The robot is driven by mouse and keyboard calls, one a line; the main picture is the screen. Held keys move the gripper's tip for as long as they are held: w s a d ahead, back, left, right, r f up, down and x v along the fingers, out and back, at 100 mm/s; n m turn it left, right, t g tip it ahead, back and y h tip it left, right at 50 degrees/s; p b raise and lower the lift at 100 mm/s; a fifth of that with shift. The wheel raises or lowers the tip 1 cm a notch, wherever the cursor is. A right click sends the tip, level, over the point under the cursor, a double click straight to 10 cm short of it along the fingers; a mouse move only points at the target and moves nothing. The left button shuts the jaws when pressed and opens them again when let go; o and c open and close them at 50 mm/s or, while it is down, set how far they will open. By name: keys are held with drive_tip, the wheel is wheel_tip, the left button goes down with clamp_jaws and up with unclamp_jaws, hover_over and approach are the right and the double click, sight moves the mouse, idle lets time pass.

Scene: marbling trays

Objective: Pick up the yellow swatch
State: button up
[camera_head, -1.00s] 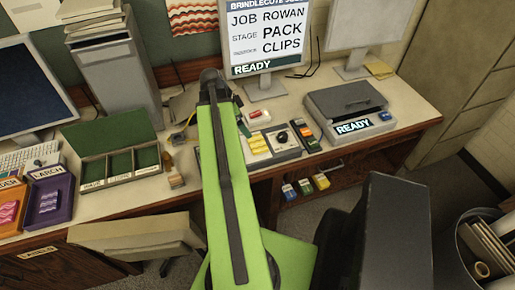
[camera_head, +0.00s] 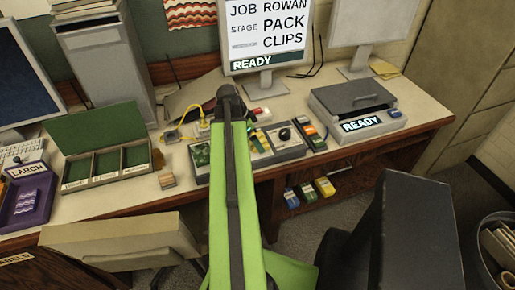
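I cannot pick out a yellow swatch for certain in this view. A purple tray labelled LARCH (camera_head: 41,214) stands at the left edge of the desk, with a purple and white patterned swatch (camera_head: 25,202) in it. My green arm reaches up the middle of the picture over the desk's front edge. Its dark end joint shows in front of the desk items, but my gripper's fingers do not show. The arm hides part of the desk behind it.
A green-lined compartment box (camera_head: 105,181) with its lid up lies right of the tray. A chair (camera_head: 120,240) stands in front.

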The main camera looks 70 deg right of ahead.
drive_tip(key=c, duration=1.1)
